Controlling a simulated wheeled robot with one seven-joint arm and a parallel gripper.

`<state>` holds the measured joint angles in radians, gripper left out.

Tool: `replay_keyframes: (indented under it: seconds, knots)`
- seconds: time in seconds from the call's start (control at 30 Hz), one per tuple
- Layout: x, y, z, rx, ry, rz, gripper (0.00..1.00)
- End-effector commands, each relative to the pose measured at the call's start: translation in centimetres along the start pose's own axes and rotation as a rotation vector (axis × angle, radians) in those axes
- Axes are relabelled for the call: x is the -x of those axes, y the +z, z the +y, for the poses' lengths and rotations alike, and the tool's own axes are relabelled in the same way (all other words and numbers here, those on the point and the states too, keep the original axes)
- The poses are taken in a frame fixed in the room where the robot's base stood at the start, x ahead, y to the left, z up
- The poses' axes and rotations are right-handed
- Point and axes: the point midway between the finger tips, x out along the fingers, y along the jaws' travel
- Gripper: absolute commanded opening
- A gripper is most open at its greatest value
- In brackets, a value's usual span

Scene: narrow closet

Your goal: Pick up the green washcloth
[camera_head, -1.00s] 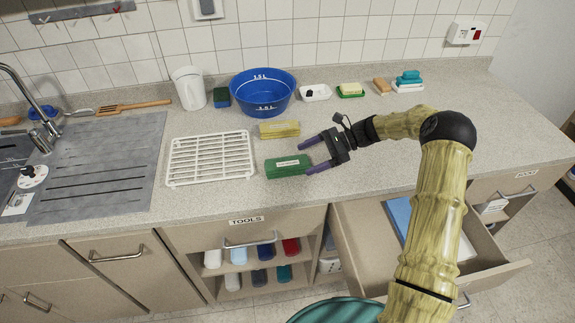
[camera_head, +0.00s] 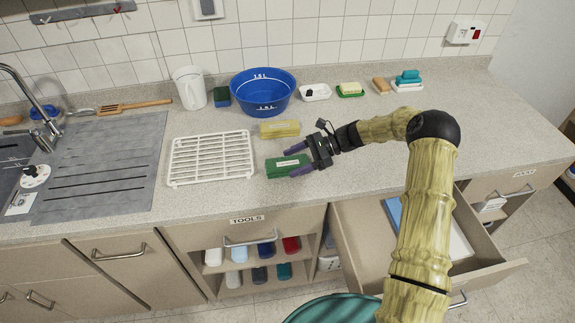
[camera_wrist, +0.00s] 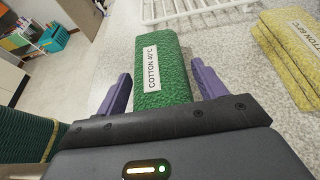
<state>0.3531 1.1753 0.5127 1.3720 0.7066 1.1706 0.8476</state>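The green washcloth (camera_head: 279,167) lies folded on the counter, right of the white rack. It bears a white label, which reads "COTTON 40°C" in the wrist view (camera_wrist: 175,75). My gripper (camera_head: 297,160) is open, with its purple fingers reaching along either side of the washcloth's right end. In the wrist view the fingers (camera_wrist: 163,92) stand apart with the cloth between them, and a gap shows on both sides. Whether the fingertips are below the cloth's top is hard to tell.
A folded yellow cloth (camera_head: 279,129) lies just behind the green one. The white rack (camera_head: 172,163) is on the left and a blue basin (camera_head: 263,92) stands behind. An open drawer (camera_head: 365,250) juts out below the counter at right. The counter right of my gripper is clear.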

Motion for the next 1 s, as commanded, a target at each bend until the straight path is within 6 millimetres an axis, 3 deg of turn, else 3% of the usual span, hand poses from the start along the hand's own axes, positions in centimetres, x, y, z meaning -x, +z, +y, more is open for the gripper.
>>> replay_keyframes:
  seconds: [0.03,0.17,0.57,1.0]
  knots:
    - [0.0,0.0,0.0,0.0,0.0,0.0,0.6]
    - [0.0,0.0,0.0,0.0,0.0,0.0,0.37]
    - [0.4,0.9,-0.1,0.002,-0.001,0.001,0.37]
    - [3.4,8.1,0.0,0.003,-0.002,0.001,0.37]
